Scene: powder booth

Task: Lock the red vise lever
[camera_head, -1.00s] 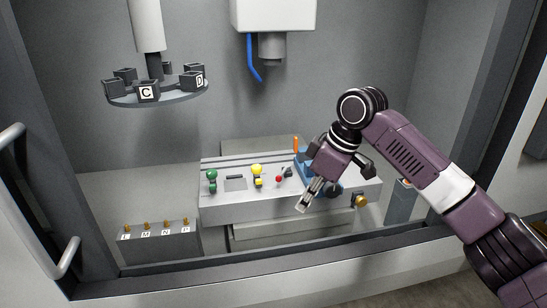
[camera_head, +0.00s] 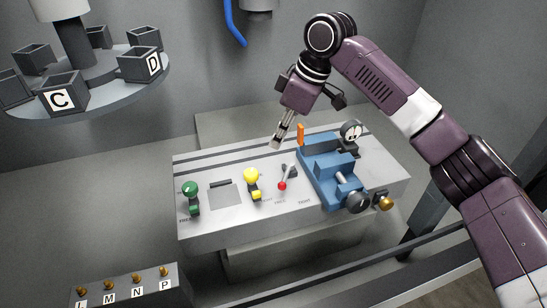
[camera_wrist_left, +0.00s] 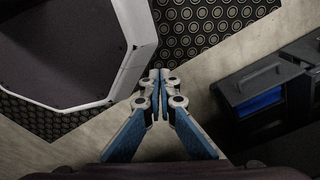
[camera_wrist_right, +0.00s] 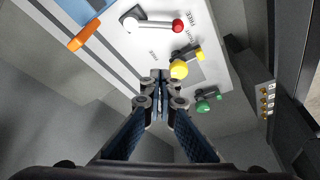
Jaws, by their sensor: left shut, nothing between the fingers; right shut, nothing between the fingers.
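The red-knobbed lever (camera_head: 283,184) stands on the light grey bench top, with FREE and TIGHT printed near it. It also shows in the right wrist view, a metal bar with a red knob (camera_wrist_right: 178,26) at its end. The blue vise (camera_head: 329,172) is just right of the lever. My right gripper (camera_head: 277,144) is shut and empty, above the back of the bench, behind the lever and apart from it. My shut right fingertips (camera_wrist_right: 160,73) show in the right wrist view, near the yellow knob. My left gripper (camera_wrist_left: 160,75) is shut and empty, away from the bench over a patterned floor mat.
A yellow-knobbed lever (camera_head: 251,176) and a green-knobbed lever (camera_head: 190,189) stand left of the red one. An orange upright piece (camera_head: 300,134) is beside the vise. A round carousel (camera_head: 90,92) carries lettered boxes at upper left. A labelled peg block (camera_head: 128,285) is at lower left.

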